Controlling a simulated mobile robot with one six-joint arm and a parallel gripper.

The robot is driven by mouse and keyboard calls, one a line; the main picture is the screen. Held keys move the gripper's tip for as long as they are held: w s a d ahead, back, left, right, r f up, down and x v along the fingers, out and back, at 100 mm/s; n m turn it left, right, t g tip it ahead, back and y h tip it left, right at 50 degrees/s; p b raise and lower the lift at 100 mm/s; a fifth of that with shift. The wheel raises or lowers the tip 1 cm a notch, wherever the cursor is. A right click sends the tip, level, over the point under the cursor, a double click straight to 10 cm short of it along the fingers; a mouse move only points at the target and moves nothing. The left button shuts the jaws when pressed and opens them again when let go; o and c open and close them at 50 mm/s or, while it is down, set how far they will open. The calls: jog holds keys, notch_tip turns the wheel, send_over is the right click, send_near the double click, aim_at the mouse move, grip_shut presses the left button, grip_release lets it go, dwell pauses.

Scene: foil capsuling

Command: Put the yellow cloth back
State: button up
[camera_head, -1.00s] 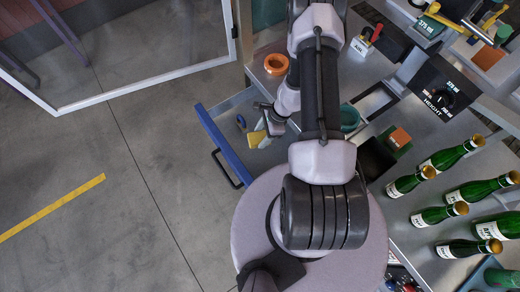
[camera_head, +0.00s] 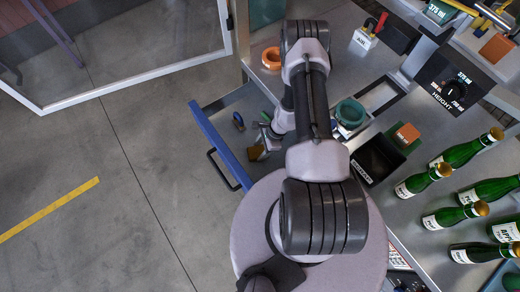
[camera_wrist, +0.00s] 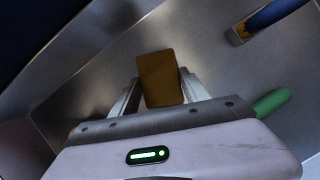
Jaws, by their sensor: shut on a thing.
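The yellow cloth (camera_wrist: 160,78) is a folded block between the two fingers of my gripper (camera_wrist: 159,92) in the wrist view. It looks dark ochre in shadow. My gripper is shut on it, inside or just above the open drawer; I cannot tell whether the cloth touches the drawer floor. In the head view the cloth (camera_head: 255,153) shows beside my gripper (camera_head: 262,147), near the blue-fronted drawer (camera_head: 221,146). My arm hides part of the drawer.
A blue-handled tool (camera_wrist: 268,18) and a green handle (camera_wrist: 271,102) lie close to the gripper. The bench holds an orange ring (camera_head: 271,58), a teal cup (camera_head: 350,112), a dark box (camera_head: 376,159) and several green bottles (camera_head: 461,151). A glass door frame (camera_head: 150,76) stands left.

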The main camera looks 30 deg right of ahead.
jog(key=shift+f, duration=0.1)
jog(key=o, duration=1.3)
